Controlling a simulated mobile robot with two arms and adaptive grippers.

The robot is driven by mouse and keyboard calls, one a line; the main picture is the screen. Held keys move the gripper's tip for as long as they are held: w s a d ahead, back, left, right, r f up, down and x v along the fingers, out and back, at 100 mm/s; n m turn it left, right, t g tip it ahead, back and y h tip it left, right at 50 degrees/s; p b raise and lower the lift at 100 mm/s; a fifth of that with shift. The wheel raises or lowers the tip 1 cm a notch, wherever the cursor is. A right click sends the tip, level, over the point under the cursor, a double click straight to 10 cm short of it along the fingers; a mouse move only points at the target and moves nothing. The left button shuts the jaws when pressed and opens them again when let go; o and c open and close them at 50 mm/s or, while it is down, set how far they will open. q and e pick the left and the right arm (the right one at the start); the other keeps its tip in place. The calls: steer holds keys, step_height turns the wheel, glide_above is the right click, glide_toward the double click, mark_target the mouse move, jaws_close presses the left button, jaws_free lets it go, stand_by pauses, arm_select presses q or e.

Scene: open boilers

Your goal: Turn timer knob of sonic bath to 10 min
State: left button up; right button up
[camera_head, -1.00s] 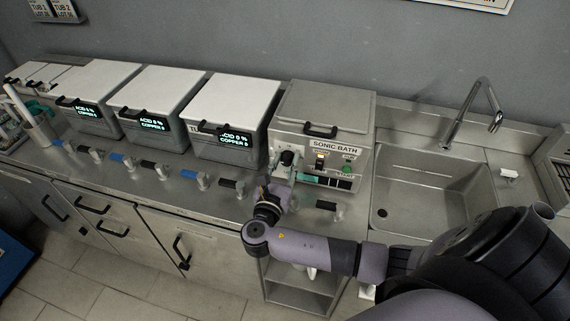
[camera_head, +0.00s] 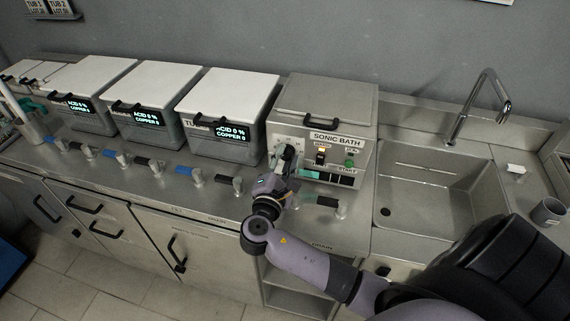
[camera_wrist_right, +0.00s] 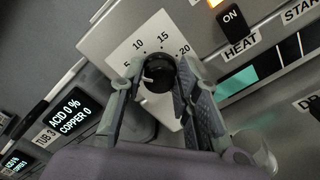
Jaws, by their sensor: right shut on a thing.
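The sonic bath (camera_head: 325,100) is a grey metal box with a closed lid on the counter. Its black timer knob (camera_wrist_right: 159,73) sits on a white dial plate (camera_wrist_right: 138,32) marked 5, 10, 15 and 20. The knob's white mark shows on its left side, on the 5 side and apart from the 10; a finger hides the dial below that. My right gripper (camera_head: 287,160) is shut on the knob, with one finger on each side in the right wrist view (camera_wrist_right: 158,85). My left gripper is not in view.
A lit HEAT switch (camera_wrist_right: 232,18) and a green display (camera_wrist_right: 238,82) lie right of the knob. Tub 3 (camera_head: 230,105) stands close on the left. Taps (camera_head: 325,202) line the counter's front edge. A sink (camera_head: 430,185) is on the right.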

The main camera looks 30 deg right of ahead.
steer(key=m+b, duration=0.4)
steer(key=shift+f, duration=0.35)
steer(key=shift+r+m+b, duration=0.1)
steer(key=shift+m+b, duration=1.25)
steer(key=shift+m, duration=0.35)
steer(key=o, duration=1.1)
steer(key=shift+r, duration=0.1)
steer(key=shift+o, duration=0.2)
steer(key=shift+s, duration=0.1)
steer(key=v, duration=1.2)
